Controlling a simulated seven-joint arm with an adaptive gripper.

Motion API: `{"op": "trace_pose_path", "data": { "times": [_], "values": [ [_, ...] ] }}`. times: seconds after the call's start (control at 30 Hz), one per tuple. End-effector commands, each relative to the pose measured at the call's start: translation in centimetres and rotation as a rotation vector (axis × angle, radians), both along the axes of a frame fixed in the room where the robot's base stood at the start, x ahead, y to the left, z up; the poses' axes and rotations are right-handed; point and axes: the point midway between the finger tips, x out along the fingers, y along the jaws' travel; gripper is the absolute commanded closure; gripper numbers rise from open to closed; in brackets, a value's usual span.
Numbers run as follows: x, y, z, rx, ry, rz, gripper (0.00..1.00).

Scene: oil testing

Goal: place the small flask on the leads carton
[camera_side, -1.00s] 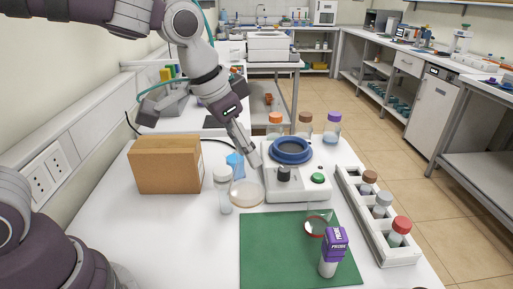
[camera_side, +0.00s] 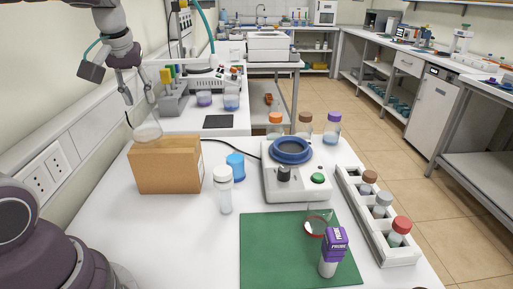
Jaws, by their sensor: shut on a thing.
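The small flask (camera_side: 147,131) is clear glass with a wide pale base and a narrow neck. It appears upright at the back left of the carton top. My gripper (camera_side: 141,90) is shut on the flask's neck from above. The brown leads carton (camera_side: 165,168) stands at the left of the white bench. The flask base overlaps the carton's top edge in this view, and I cannot tell whether it touches the top.
A white-capped bottle (camera_side: 224,190) and a blue beaker (camera_side: 236,166) stand right of the carton. A stirrer with a blue ring (camera_side: 290,151) is farther right. A green mat (camera_side: 272,250) holds a glass beaker and a purple probe (camera_side: 336,245). A white rack (camera_side: 372,217) holds capped bottles.

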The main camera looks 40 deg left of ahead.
Motion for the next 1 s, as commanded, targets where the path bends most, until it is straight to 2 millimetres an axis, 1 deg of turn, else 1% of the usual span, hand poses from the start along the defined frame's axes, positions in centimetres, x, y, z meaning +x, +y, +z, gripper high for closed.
{"op": "trace_pose_path", "data": {
  "times": [0.03,0.1,0.2,0.27,0.33,0.4,0.5,0.87,0.9,1.0],
  "values": [
    [1.1,0.8,-0.2,-0.001,0.004,0.001,1.00],
    [2.5,1.8,-0.4,-0.001,0.003,0.001,1.00],
    [3.8,2.6,-0.5,0.000,0.002,-0.003,1.00],
    [4.3,2.9,-0.5,0.000,0.002,-0.003,1.00],
    [4.4,3.1,-1.2,-0.002,0.004,-0.001,1.00],
    [4.4,3.1,-2.6,-0.003,0.005,-0.003,1.00],
    [4.4,3.1,-3.9,-0.001,0.003,-0.002,1.00],
    [4.5,3.0,-4.4,0.000,0.001,-0.004,1.00],
    [4.5,3.0,-4.4,0.000,0.001,-0.004,0.67],
    [4.5,3.0,-4.3,0.000,0.001,-0.004,0.54]
  ]
}}
